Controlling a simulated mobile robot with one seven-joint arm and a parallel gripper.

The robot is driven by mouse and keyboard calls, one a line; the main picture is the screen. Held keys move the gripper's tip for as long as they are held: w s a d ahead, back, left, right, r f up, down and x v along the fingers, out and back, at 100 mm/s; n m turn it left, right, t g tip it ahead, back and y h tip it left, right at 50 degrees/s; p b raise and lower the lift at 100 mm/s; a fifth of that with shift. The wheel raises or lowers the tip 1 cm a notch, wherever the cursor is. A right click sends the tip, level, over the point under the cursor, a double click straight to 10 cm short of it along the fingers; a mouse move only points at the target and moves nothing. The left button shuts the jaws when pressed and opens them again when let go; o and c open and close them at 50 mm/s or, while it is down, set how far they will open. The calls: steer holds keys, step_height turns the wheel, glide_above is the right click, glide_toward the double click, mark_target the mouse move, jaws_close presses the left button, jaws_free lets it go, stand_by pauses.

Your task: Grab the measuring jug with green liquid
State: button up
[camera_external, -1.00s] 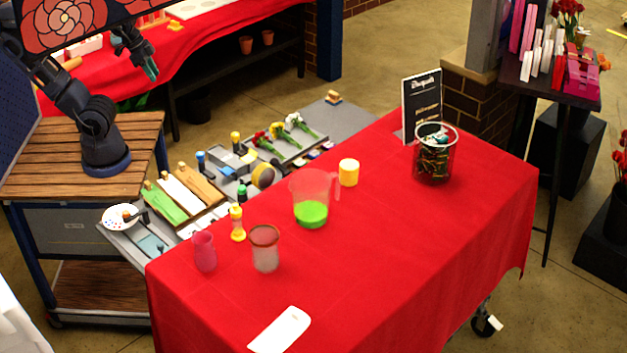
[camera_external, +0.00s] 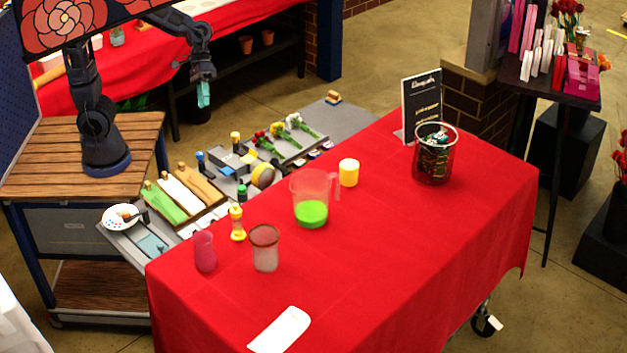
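The measuring jug (camera_external: 314,190) is clear with a pinkish tint and has green liquid (camera_external: 311,213) in its lower part. It stands upright on the red-covered table (camera_external: 400,250), with its handle on the right. My gripper (camera_external: 203,97) hangs in the air at the upper left, pointing down, with teal fingertips. It is well apart from the jug, up and to the left of it. The fingers are too small to tell whether they are open or shut.
A yellow-white cup (camera_external: 349,172) stands right behind the jug. A brown-rimmed glass (camera_external: 265,248), a pink cup (camera_external: 204,251) and a yellow bottle (camera_external: 237,222) stand to its left. A mesh bin (camera_external: 434,155) and black sign (camera_external: 421,105) are farther right. The table's front right is clear.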

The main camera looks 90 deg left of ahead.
steer(key=w+d+f+n+h, duration=0.35)
steer(key=w+d, duration=0.25)
steer(key=w, duration=0.5)
steer(key=n+t+h, duration=0.5)
steer(key=n+t, duration=0.1)
steer(key=n, duration=0.8)
glide_toward(337, 197)
steer(key=shift+s+a+r+m, duration=0.15)
steer(key=shift+s+a+r, duration=0.1)
steer(key=shift+s, duration=0.25)
steer(key=shift+s+a+r+m, duration=0.1)
steer(key=shift+s+a+r, duration=0.15)
steer(key=shift+s, duration=0.3)
steer(key=shift+w+f+n+t, duration=0.4)
steer(key=shift+f, duration=0.1)
steer(key=x, duration=0.6)
steer(key=shift+w+r+x, duration=0.15)
steer(key=shift+w+x, duration=0.05)
steer(key=shift+x, duration=1)
steer(key=shift+w+r+x, duration=0.1)
steer(key=shift+w+x, duration=0.05)
steer(key=shift+x, duration=1.1)
steer(key=shift+a, duration=0.15)
steer(key=shift+c, duration=0.2)
jaws_close()
